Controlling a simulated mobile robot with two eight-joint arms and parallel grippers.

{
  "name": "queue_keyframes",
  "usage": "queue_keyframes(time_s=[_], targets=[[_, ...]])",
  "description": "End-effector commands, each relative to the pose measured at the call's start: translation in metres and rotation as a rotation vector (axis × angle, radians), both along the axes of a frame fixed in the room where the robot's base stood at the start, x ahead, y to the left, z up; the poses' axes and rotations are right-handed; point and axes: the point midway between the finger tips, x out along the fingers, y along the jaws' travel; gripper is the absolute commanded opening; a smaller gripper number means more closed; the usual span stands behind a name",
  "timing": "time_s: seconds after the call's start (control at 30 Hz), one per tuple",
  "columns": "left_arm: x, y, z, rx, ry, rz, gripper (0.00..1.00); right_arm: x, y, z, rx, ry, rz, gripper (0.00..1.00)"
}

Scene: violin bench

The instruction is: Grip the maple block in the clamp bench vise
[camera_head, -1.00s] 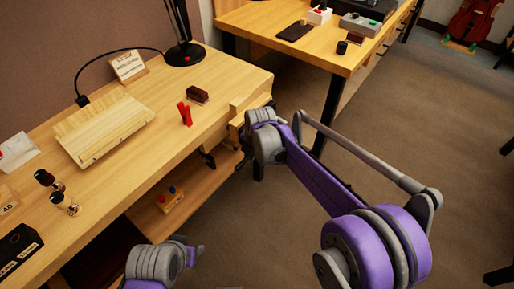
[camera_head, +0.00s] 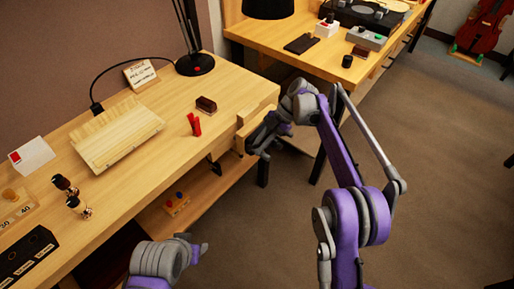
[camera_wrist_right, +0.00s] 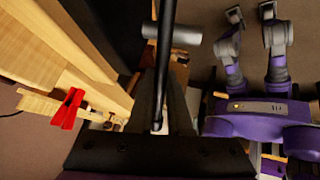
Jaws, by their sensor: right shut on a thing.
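The bench vise (camera_head: 243,137) is a pale wooden jaw at the right end of the workbench. My right gripper (camera_head: 257,146) is at the outer side of the vise. In the right wrist view its fingers (camera_wrist_right: 160,112) are shut on the dark handle bar (camera_wrist_right: 163,75), which passes by a grey metal cylinder (camera_wrist_right: 178,34). I cannot make out the maple block for certain; the space between the jaws is not clearly visible. My left gripper (camera_head: 198,249) is low in front of the bench, away from the vise, and its fingers are too small to read.
A dark brown block (camera_head: 206,104), a pale wooden board (camera_head: 117,133) and a lamp base (camera_head: 195,65) are on the workbench (camera_head: 160,165). Another table (camera_head: 300,58) stands behind. Open floor lies right.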

Motion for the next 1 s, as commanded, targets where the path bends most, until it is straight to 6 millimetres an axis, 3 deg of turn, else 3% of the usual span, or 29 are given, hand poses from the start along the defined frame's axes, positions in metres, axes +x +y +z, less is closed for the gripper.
queue_keyframes(time_s=[0.03, 0.63, 0.67, 0.8, 1.0], targets=[[0.0000, 0.0000, 0.0015, 0.000, -0.001, 0.000, 0.50, 0.0004, -0.0089, 0.0002, -0.005, 0.017, -0.002, 0.00], [-0.0001, 0.0000, 0.0030, 0.000, -0.001, 0.000, 0.50, 0.0011, -0.0095, 0.0024, 0.019, 0.052, -0.001, 0.00], [-0.0001, 0.0000, 0.0030, 0.000, -0.001, 0.000, 0.50, 0.0011, -0.0095, 0.0024, 0.019, 0.052, -0.001, 0.19], [-0.0001, 0.0000, 0.0030, 0.000, -0.001, 0.000, 0.50, 0.0012, -0.0086, 0.0026, 0.021, 0.051, -0.002, 0.44], [0.0000, 0.0000, 0.0030, 0.000, -0.001, 0.000, 0.50, 0.0014, -0.0064, 0.0030, 0.024, 0.050, 0.000, 0.47]])
